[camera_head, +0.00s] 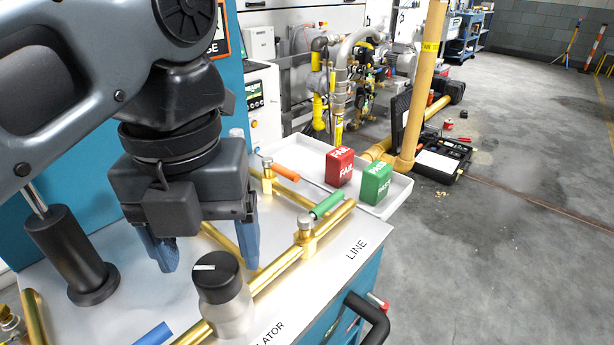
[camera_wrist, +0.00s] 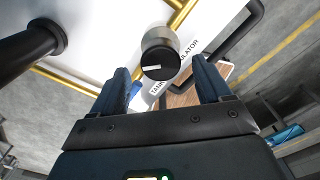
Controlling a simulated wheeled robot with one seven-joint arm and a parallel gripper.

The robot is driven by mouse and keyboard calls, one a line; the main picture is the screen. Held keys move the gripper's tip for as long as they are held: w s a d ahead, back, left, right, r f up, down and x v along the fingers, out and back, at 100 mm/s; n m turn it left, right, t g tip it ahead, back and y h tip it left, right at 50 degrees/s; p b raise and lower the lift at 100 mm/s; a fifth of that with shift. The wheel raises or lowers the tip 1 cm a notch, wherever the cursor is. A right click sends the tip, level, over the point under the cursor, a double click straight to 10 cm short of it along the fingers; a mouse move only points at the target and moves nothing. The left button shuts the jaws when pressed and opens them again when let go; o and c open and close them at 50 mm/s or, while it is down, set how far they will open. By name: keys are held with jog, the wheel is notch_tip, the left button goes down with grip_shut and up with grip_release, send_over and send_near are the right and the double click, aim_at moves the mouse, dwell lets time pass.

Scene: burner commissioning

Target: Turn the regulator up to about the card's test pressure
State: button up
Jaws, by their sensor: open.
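The regulator (camera_head: 226,305) is a silver body with a black knob (camera_head: 216,272) on top, set in a brass pipe on the white bench top. A white mark shows on the knob. The knob also shows in the wrist view (camera_wrist: 159,62), ahead of and roughly between my fingers. My gripper (camera_head: 208,262) is open and empty, its two blue fingers pointing down just behind the knob in the head view. The fingers do not appear to grip the knob. No test-pressure card or gauge reading can be made out.
A white tray (camera_head: 398,196) holds a red FAIL block (camera_head: 340,166) and a green PASS block (camera_head: 376,182). Green (camera_head: 327,205) and orange (camera_head: 286,172) handles sit near the brass pipes. A black post (camera_head: 72,255) stands left. A black rail (camera_head: 368,318) edges the bench.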

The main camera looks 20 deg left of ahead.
aim_at(214, 268)
notch_tip(214, 268, down, 4)
jog(key=shift+r+b, duration=0.2)
jog(key=shift+b, duration=0.35)
jog(key=c, duration=1)
